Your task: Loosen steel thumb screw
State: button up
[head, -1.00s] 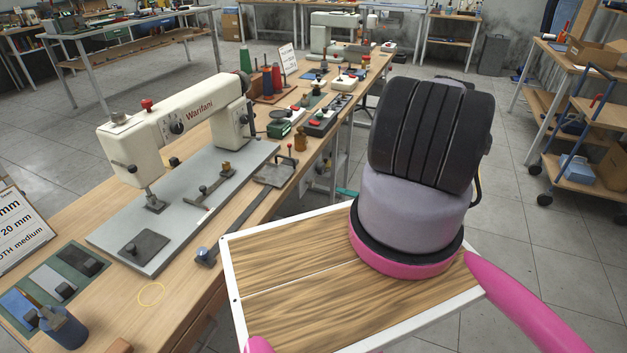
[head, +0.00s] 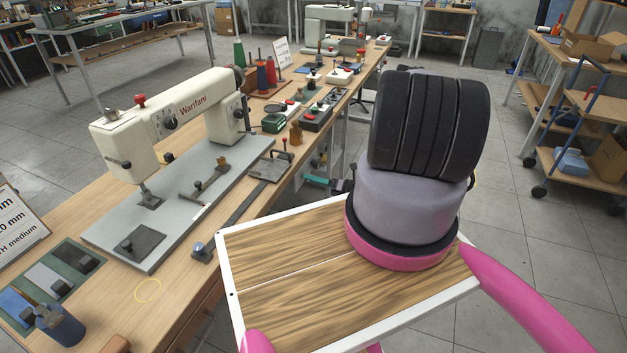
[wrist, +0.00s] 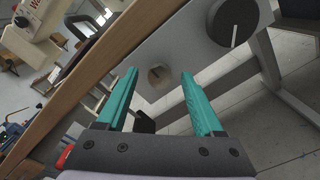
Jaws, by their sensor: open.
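My gripper (wrist: 160,74) is open, with two teal fingers apart in the wrist view. Between the fingertips, on a grey panel (wrist: 185,55) below the wooden table edge, is a small round metal-looking piece with a dark slot (wrist: 157,76). It may be the steel thumb screw, but I cannot tell for sure. I see no contact with the fingers. A larger dark round knob with a pale line (wrist: 233,21) is on the same panel to the upper right. In the head view my gripper (head: 318,181) is small and mostly hidden by my arm, beside the bench's right side; the panel is hidden.
A cream sewing machine (head: 185,107) stands on a grey plate on the wooden bench (head: 110,290). Boxes, knobs and thread spools crowd the bench farther back. A trolley (head: 585,165) stands at the right. The floor between is clear.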

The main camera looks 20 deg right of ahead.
grip_shut()
jog(key=shift+n, duration=0.3)
jog(key=n, duration=1.3)
dwell(0.5)
grip_release()
